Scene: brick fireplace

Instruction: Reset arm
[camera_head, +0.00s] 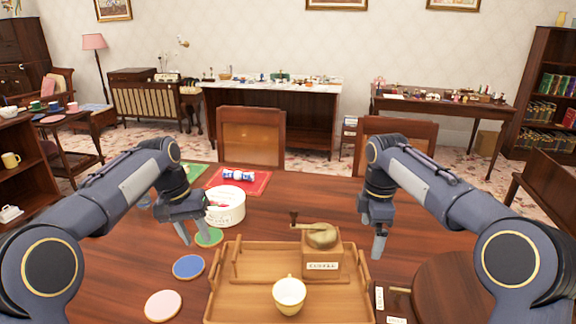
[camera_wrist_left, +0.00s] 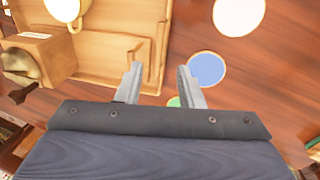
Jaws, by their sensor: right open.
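My left gripper (camera_head: 194,236) hangs over the table beside the white round tin, left of the wooden tray. In the left wrist view its two fingers (camera_wrist_left: 158,80) are apart with nothing held between them. My right gripper (camera_head: 377,246) points down over the table, right of the coffee grinder, and holds nothing visible. Both arms are bent, reaching in from the two sides of the head view.
A wooden tray (camera_head: 252,299) carries a cream cup (camera_head: 289,296) and a coffee grinder (camera_head: 321,258). Blue (camera_head: 188,267), pink (camera_head: 163,305) and green (camera_head: 209,237) coasters lie left of it. The white tin (camera_head: 226,212) is close to my left gripper. Chairs stand behind the table.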

